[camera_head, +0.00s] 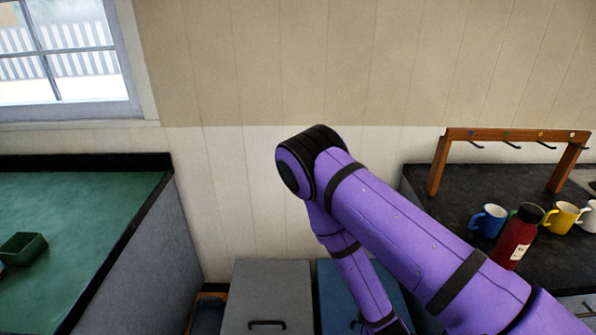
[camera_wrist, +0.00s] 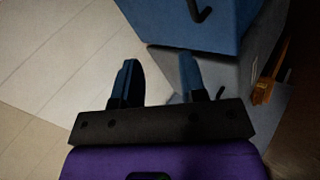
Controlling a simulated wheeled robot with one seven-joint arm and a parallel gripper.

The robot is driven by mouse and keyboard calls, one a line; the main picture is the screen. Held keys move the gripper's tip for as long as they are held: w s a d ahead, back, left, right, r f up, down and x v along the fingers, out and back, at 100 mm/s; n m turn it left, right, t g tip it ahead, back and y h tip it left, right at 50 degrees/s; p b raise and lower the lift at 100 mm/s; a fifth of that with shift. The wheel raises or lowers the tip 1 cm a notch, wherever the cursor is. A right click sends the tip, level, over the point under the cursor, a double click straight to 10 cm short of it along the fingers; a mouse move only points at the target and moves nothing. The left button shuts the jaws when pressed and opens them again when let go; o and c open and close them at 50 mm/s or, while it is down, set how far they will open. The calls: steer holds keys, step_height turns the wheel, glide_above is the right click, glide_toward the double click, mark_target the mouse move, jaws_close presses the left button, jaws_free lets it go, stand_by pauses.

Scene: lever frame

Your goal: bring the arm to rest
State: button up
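My purple arm (camera_head: 400,232) with black bands rises from the lower right of the head view, bends at a black joint, and hangs down toward the floor containers. My gripper (camera_wrist: 160,82) shows in the wrist view with its two dark fingers apart and nothing between them. In the head view the gripper itself is out of sight below the lower edge.
A green-topped counter (camera_head: 80,215) with a small green tray (camera_head: 22,249) stands left. A dark counter (camera_head: 440,205) at right holds a wooden hook rack (camera_head: 515,135), several mugs and a red bottle (camera_head: 516,238). Grey (camera_head: 268,290) and blue lidded boxes stand between.

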steer(key=w+a+r+m+g, duration=0.1)
steer(key=w+r+m, duration=0.25)
steer(key=r, duration=0.55)
steer(key=w+a+r+m+g, duration=0.15)
steer(key=w+r, duration=0.25)
steer(key=r, duration=0.4)
steer(key=s+d+r+m+y, duration=0.1)
steer(key=d+r+m, duration=0.1)
steer(key=r, duration=0.7)
steer(key=d+r+m, duration=0.1)
steer(key=r+m, duration=0.1)
steer(key=r, duration=0.7)
steer(key=s+d+r+m, duration=0.1)
steer(key=s+d+r, duration=0.2)
steer(key=s+r, duration=0.3)
steer(key=s+d+r+m, duration=0.2)
steer(key=s+r, duration=0.1)
steer(key=r, duration=0.5)
steer(key=s+d+r+m, duration=0.1)
steer(key=s+d+r, duration=0.1)
steer(key=s+r, duration=0.2)
steer(key=s+d+r+m, duration=0.1)
steer(key=s+r, duration=0.3)
steer(key=s, duration=0.6)
steer(key=shift+s+d+m+g+h, duration=0.3)
steer(key=shift+d+g, duration=0.05)
steer(key=shift+d, duration=0.3)
steer(key=shift+r, duration=0.1)
